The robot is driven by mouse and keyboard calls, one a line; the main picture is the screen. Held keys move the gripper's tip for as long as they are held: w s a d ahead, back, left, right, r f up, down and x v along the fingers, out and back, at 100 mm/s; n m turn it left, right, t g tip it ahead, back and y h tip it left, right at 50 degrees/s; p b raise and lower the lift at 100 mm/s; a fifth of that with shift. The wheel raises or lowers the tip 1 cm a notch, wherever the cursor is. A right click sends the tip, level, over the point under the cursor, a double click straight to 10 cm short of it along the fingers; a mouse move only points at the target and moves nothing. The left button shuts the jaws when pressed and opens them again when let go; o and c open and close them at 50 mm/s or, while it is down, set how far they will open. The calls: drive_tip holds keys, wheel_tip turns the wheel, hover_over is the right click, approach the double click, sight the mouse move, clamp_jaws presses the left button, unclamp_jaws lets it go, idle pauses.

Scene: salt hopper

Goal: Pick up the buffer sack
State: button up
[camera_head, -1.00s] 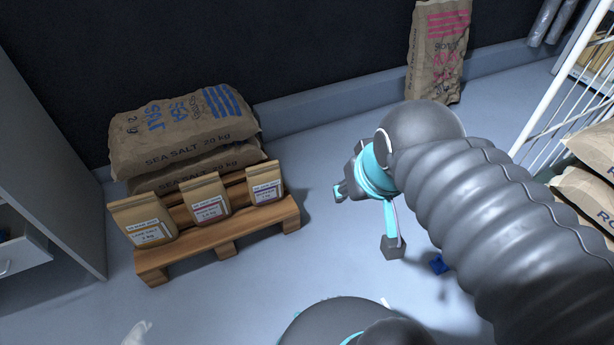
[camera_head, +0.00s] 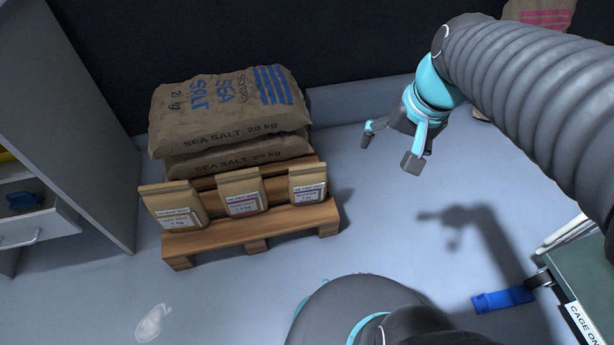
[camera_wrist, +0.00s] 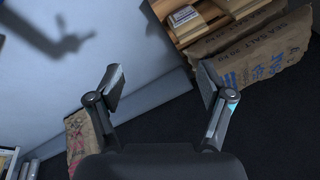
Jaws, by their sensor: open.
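Three small tan paper sacks stand upright in a row on the front of a wooden pallet (camera_head: 257,229). The print is too small to tell surely which is the buffer sack. One small sack (camera_wrist: 183,17) also shows at the top of the wrist view. My gripper (camera_head: 388,147) is open and empty, above and to the right of the pallet, apart from the sacks. Its spread fingers (camera_wrist: 160,85) show in the wrist view.
Large sea salt sacks (camera_head: 228,110) lie stacked behind the small ones, near the dark wall. Another large sack (camera_head: 540,12) stands at the back right. A grey cabinet with an open drawer (camera_head: 38,225) is at left. A green-topped unit (camera_head: 585,265) is at lower right. Floor right of the pallet is clear.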

drive_tip(key=w+a+f+m+g+y, duration=0.1)
drive_tip(key=w+f+m+g+y, duration=0.15)
drive_tip(key=w+f, duration=0.45)
drive_tip(key=m+g+y+b, duration=0.3)
drive_tip(key=m+y, duration=0.3)
drive_tip(key=m, duration=0.1)
approach(326, 173)
wheel_tip(326, 173, up, 7)
drive_tip(key=s, duration=0.3)
drive_tip(key=w+f+m+y, duration=0.3)
drive_tip(key=f+m, duration=0.1)
drive_tip(key=f, duration=0.8)
drive_tip(key=shift+n, duration=0.25)
drive_tip(key=x, duration=0.8)
drive_tip(key=shift+w+a+r+b, duration=0.15)
drive_tip(key=shift+w+a+b, duration=0.05)
drive_tip(key=shift+w+b, duration=0.15)
drive_tip(key=shift+f+x, duration=0.15)
drive_tip(key=shift+x, duration=1.2)
drive_tip(key=shift+f+x, duration=0.15)
drive_tip(key=shift+x, duration=1.2)
drive_tip(key=shift+w+d+r, duration=0.1)
drive_tip(key=shift+w, duration=0.05)
clamp_jaws()
